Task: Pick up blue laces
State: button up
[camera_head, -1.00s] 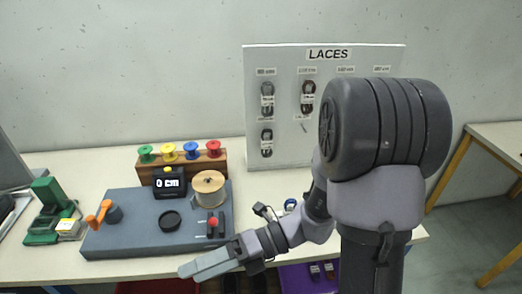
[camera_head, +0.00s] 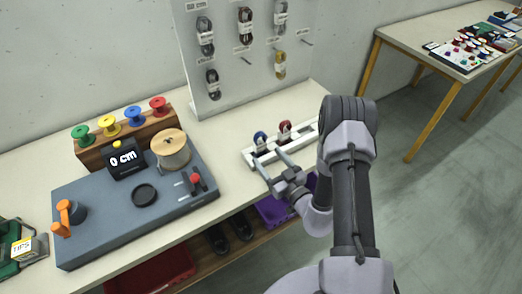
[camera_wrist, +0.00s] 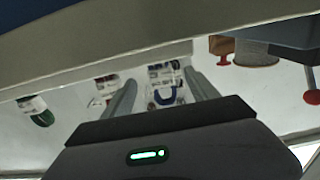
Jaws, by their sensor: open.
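The blue laces (camera_head: 261,141) are a small blue bundle in a white rack (camera_head: 249,158) on the table, left of the red laces (camera_head: 285,129). In the wrist view, a blue loop (camera_wrist: 166,97) with a white label shows between my fingers. My gripper (camera_head: 267,159) is open, its fingers pointing toward the rack from the table's front side. It also shows in the wrist view (camera_wrist: 160,78), with a finger on each side of the blue loop. I see no contact with the laces.
A lace board (camera_head: 225,70) with hanging bundles stands behind the rack. A grey measuring station (camera_head: 105,215) with a wooden spool (camera_head: 171,152) is at left. Colored spools sit on a wooden block (camera_head: 95,153). A purple bin (camera_head: 272,212) is below the table.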

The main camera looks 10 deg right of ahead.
aim_at(262, 149)
jog(key=b+x, duration=0.1)
jog(key=x, duration=0.5)
jog(key=shift+r, duration=0.2)
jog(key=c, duration=1.4)
jog(key=shift+c, duration=0.2)
